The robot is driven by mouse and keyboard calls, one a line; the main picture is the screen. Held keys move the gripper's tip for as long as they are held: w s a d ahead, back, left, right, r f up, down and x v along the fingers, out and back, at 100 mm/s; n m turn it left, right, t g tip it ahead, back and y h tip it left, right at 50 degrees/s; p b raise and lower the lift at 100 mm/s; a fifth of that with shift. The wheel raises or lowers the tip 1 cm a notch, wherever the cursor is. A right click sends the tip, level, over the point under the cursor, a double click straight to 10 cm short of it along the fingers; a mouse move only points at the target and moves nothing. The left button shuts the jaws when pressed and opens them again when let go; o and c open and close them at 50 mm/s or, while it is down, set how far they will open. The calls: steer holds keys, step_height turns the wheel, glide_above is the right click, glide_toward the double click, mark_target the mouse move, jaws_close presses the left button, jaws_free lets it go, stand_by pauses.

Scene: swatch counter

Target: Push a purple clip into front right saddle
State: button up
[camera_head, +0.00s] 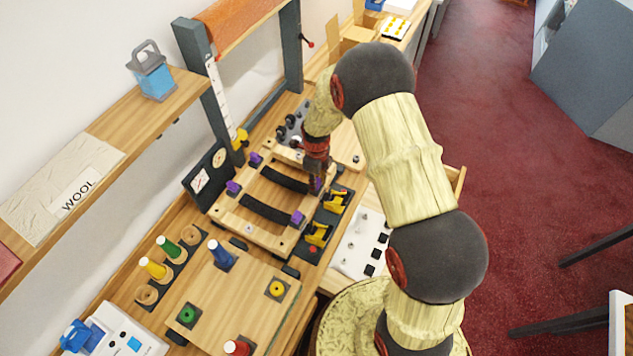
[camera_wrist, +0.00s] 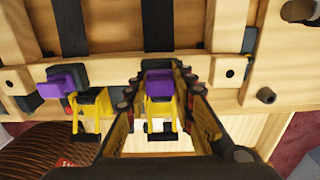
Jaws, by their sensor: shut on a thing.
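My gripper (camera_wrist: 157,76) is shut on a purple clip (camera_wrist: 158,88), which sits between its fingertips at the end of a black strap, over the edge rail of the wooden frame (camera_wrist: 205,93). I cannot tell how deep the clip sits in its saddle. A second purple clip (camera_wrist: 62,82) is on the same rail to the left, at the other strap's end, and looks slightly tilted. In the head view my gripper (camera_head: 316,178) is down at the frame's right side and hides most of the held clip. Purple clips (camera_head: 233,187) also sit along the far rail.
Yellow-and-black clamps (camera_head: 335,201) stand beside the frame's right edge, close to my gripper. A dark post (camera_head: 292,50) and shelf (camera_head: 150,100) rise behind. A wooden board with coloured pegs (camera_head: 240,300) lies in front. A white panel (camera_head: 362,243) lies to the right.

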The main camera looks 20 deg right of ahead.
steer(key=o, duration=0.9)
steer(key=shift+f, duration=0.2)
steer(key=o, duration=0.3)
steer(key=shift+r, duration=0.1)
steer(key=shift+r+p, duration=1.6)
steer(key=shift+r, duration=1.4)
